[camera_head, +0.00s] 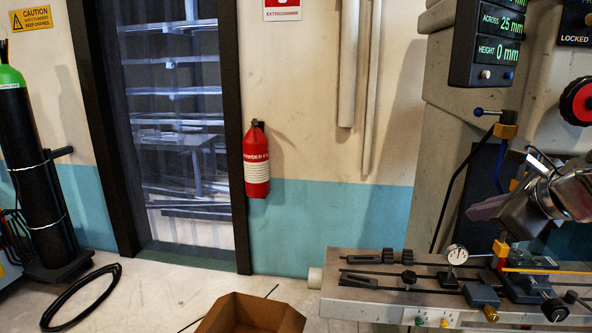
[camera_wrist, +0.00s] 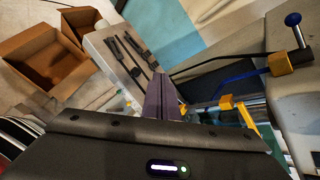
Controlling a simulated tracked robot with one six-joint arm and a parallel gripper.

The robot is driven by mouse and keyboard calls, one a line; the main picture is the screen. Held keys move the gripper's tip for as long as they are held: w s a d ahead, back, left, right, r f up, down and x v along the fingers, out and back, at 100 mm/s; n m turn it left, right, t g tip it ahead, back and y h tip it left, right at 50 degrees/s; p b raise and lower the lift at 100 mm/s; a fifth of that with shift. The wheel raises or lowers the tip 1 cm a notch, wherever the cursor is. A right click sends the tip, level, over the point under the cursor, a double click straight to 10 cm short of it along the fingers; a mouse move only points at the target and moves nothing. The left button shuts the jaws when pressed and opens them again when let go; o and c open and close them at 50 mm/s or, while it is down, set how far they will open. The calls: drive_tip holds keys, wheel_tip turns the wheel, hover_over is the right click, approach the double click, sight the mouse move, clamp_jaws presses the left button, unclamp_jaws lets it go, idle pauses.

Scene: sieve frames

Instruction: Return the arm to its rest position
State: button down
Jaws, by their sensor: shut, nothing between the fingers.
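My gripper (camera_head: 484,208) is at the right side of the head view, above the machine table (camera_head: 372,294). Its dark purple-grey fingers are together, with nothing between them. In the wrist view the closed fingers (camera_wrist: 161,98) show in the middle, in front of the machine table's end. My arm is folded in from the right edge, and most of it is out of the picture.
The machine column with a green display (camera_head: 500,35) stands close behind my gripper. A dial gauge (camera_head: 456,255) and clamps are on the table. An open cardboard box (camera_head: 250,315) is on the floor. A fire extinguisher (camera_head: 256,160) hangs by the doorway.

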drive_tip(key=s+a+f+n+g, duration=0.2)
drive_tip(key=s+a+f+n, duration=0.6)
drive_tip(key=f+n, duration=0.3)
drive_tip(key=s+a+f+n+g, duration=0.3)
drive_tip(key=s+a+f+n, duration=0.6)
drive_tip(key=n, duration=0.7)
wheel_tip(320, 180, down, 2)
drive_tip(key=shift+s+a+n+h, duration=0.3)
drive_tip(key=shift+a+n, duration=0.1)
drive_tip(key=shift+a, duration=0.25)
